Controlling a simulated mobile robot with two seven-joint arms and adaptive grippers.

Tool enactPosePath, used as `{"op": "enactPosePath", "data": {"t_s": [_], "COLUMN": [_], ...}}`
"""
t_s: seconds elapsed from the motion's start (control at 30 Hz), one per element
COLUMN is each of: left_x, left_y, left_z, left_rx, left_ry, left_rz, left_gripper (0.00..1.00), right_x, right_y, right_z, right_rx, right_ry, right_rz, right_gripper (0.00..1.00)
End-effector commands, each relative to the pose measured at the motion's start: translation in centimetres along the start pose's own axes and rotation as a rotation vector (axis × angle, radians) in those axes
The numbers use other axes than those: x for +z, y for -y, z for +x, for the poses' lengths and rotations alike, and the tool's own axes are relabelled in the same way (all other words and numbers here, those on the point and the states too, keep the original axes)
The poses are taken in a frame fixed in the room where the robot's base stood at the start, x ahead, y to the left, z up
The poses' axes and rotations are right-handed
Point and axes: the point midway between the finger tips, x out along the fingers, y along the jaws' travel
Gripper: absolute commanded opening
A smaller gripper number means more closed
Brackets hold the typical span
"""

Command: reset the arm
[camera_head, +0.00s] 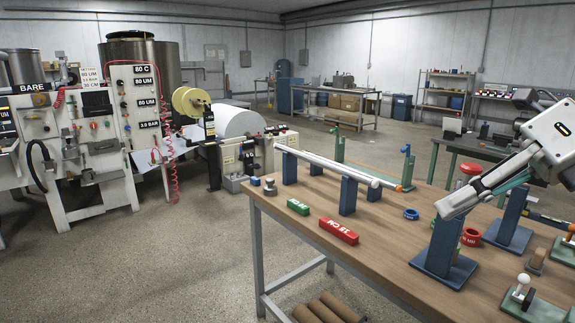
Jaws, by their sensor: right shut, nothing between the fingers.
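My right gripper (452,206) comes in from the right over the workbench (390,255). It is shut, with nothing seen between its fingers. Its fingertips point down and left, in front of or just above a blue stand (440,250); I cannot tell whether they touch. My left gripper is out of view.
A long white rod (325,166) rests on blue supports (348,195). A red block (338,231), a green block (298,206) and a blue ring (411,214) lie on the bench. Coating machinery (100,145) stands at the left. The floor between (200,235) is clear.

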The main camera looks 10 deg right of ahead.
Motion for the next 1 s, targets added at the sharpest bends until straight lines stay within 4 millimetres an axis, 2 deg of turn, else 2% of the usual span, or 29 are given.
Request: {"op": "enactPosePath", "data": {"t_s": [0.1,0.27,0.43,0.57,0.67,0.77,0.87,0.9,0.97,1.0], "left_x": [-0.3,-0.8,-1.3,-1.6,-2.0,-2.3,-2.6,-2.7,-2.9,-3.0], "left_y": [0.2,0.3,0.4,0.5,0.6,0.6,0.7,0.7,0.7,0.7], "left_z": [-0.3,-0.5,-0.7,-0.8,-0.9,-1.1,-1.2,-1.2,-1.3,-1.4], "left_rx": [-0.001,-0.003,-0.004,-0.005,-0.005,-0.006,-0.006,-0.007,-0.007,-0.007], "left_ry": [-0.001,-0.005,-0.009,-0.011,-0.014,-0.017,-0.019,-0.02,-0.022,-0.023], "left_rz": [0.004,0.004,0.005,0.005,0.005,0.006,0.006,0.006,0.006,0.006], "left_gripper": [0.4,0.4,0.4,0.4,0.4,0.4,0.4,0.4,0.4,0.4], "right_x": [1.2,2.8,3.8,3.0,1.2,-1.9,-6.2,-8.2,-11.4,-13.6], "right_y": [0.3,1.8,5.6,9.8,13.5,17.2,20.4,21.4,22.5,23.0], "right_z": [3.1,6.7,10.3,13.8,16.9,20.6,24.7,26.3,28.7,30.3], "right_rx": [0.234,0.5,0.717,0.827,0.875,0.89,0.872,0.855,0.822,0.797], "right_ry": [0.056,0.169,0.314,0.431,0.521,0.605,0.679,0.704,0.736,0.753], "right_rz": [0.116,0.325,0.615,0.877,1.098,1.334,1.578,1.672,1.809,1.897], "right_gripper": [0.0,0.0,0.0,0.0,0.0,0.0,0.0,0.0,0.0,0.0]}}
